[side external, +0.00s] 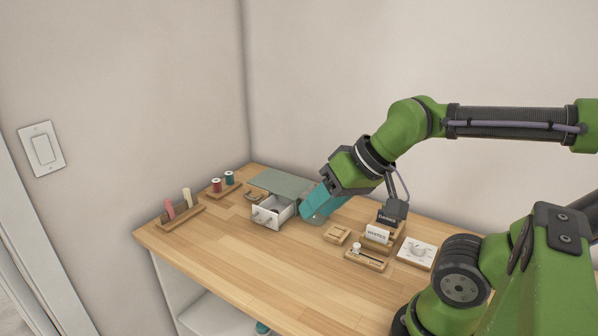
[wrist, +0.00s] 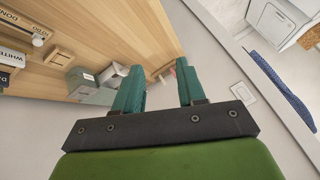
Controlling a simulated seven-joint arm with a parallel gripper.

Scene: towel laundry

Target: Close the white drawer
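The white drawer (side external: 268,214) juts out from the front of a small grey-green cabinet (side external: 284,182) at the back of the wooden table. It has small light knobs on its front. In the wrist view the drawer (wrist: 112,75) shows left of my fingers, partly hidden by one, with the cabinet (wrist: 84,84) beside it. My gripper (side external: 309,213) has teal fingers and hangs tilted just right of the drawer. In the wrist view my gripper (wrist: 158,72) is open, with nothing between the fingers. I cannot tell whether a finger touches the cabinet.
On the wooden table (side external: 240,255), a spool rack (side external: 223,188) and a peg rack (side external: 180,212) stand left. A labelled WHITES holder (side external: 377,235), a wooden block (side external: 336,235) and a white dial box (side external: 416,252) stand right. The table's front is clear.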

